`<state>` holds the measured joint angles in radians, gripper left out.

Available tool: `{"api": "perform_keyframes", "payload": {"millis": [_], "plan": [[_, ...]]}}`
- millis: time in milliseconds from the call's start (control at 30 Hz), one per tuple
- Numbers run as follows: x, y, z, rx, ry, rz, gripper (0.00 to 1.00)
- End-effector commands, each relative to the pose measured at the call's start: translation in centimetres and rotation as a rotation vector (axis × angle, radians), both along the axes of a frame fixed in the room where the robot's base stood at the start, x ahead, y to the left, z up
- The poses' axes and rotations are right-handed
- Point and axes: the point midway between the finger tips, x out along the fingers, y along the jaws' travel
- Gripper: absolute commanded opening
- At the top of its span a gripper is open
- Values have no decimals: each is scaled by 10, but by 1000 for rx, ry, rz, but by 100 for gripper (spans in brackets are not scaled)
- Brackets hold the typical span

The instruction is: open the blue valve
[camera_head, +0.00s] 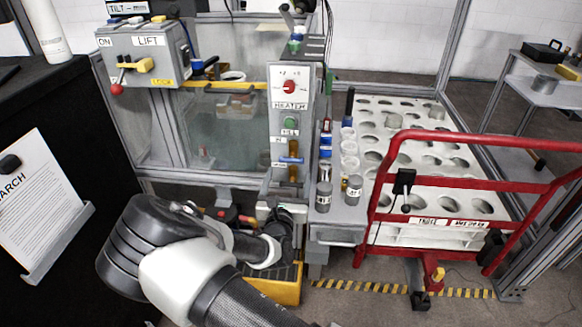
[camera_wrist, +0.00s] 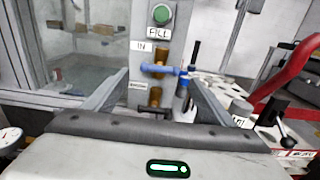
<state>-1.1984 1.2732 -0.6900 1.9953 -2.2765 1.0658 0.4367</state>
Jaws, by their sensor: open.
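The blue valve (camera_head: 291,160) is on the front of the grey control column, below the green FILL button. Its blue handle lies roughly horizontal, across a vertical brass pipe. In the wrist view the blue valve (camera_wrist: 160,69) is near the centre, beside the IN label. My gripper (camera_wrist: 157,76) is open, with one finger on each side of the picture and the valve seen between them, farther ahead. Nothing is held. In the head view my gripper (camera_head: 281,213) is below the valve, near the foot of the column, and partly hidden by my arm.
The column carries a red HEATER knob (camera_head: 289,87) and a green button (camera_head: 291,122). A LIFT box (camera_head: 146,55) is at the upper left. Grey canisters (camera_head: 354,189) stand right of the column. A red rail frame (camera_head: 480,139) guards a white holed rack at the right.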

Motion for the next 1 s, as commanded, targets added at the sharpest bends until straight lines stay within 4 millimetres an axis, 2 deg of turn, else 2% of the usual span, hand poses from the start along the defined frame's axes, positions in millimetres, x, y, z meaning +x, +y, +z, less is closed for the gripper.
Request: {"api": "perform_keyframes", "payload": {"millis": [100, 333, 500, 767, 933, 1000], "plan": [[26, -1, -3, 0, -2, -1, 77], [59, -2, -1, 1, -1, -1, 77], [68, -3, 0, 0, 0, -1, 77], [68, -3, 0, 0, 1, -1, 77], [68, -3, 0, 0, 1, -1, 49], [68, -3, 0, 0, 1, -1, 46]]}}
